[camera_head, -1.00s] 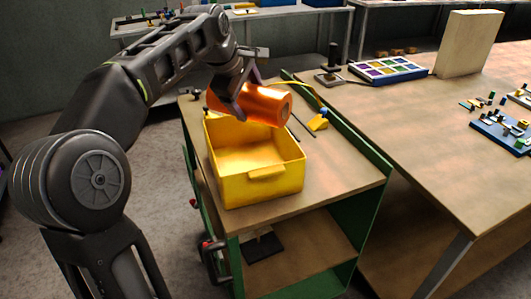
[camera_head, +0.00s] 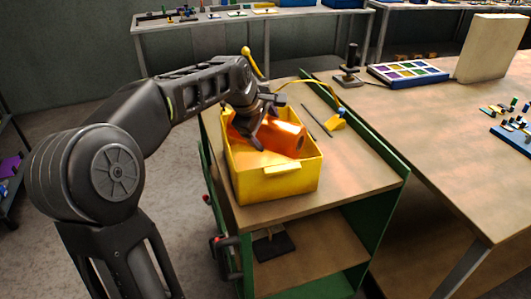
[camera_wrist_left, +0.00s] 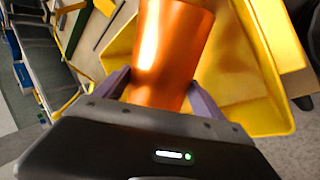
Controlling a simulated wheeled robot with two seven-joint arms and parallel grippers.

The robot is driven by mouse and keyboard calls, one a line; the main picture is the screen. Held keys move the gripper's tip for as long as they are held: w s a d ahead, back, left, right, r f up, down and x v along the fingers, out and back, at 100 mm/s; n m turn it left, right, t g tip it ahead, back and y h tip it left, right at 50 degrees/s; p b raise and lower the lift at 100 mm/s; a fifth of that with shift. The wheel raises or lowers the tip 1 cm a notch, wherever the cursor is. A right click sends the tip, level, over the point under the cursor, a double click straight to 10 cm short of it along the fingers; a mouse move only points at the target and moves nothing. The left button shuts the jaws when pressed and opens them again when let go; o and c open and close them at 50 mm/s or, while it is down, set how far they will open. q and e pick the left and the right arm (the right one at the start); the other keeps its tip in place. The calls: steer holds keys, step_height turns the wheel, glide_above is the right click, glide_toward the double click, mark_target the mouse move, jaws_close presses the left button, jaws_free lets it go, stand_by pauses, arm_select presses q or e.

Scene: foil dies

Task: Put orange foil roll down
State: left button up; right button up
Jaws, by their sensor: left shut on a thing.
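The orange foil roll (camera_head: 283,139) is a shiny copper-orange cylinder. It lies tilted inside the yellow bin (camera_head: 275,187), in the bin's back half, with its end toward the right. My left gripper (camera_head: 254,138) reaches down into the bin and is shut on the roll. In the left wrist view the roll (camera_wrist_left: 168,50) sits between the two fingers, with the yellow bin (camera_wrist_left: 250,75) around it. Whether the roll touches the bin floor cannot be told. My right gripper is not in view.
The bin stands on a wooden-topped green cart (camera_head: 360,176). Thin dark rods (camera_head: 317,120) and a small yellow-and-blue piece (camera_head: 337,120) lie to its right. A workbench (camera_head: 440,140) with a colored-square tray (camera_head: 408,73) stands further right.

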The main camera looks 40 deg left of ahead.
arm_select(q)
steer(key=shift+f, duration=1.25)
steer(key=shift+f, duration=2.25)
steer(key=shift+f+b, duration=0.2)
steer(key=shift+b, duration=0.1)
steer(key=o, duration=2)
steer(key=shift+o, duration=0.2)
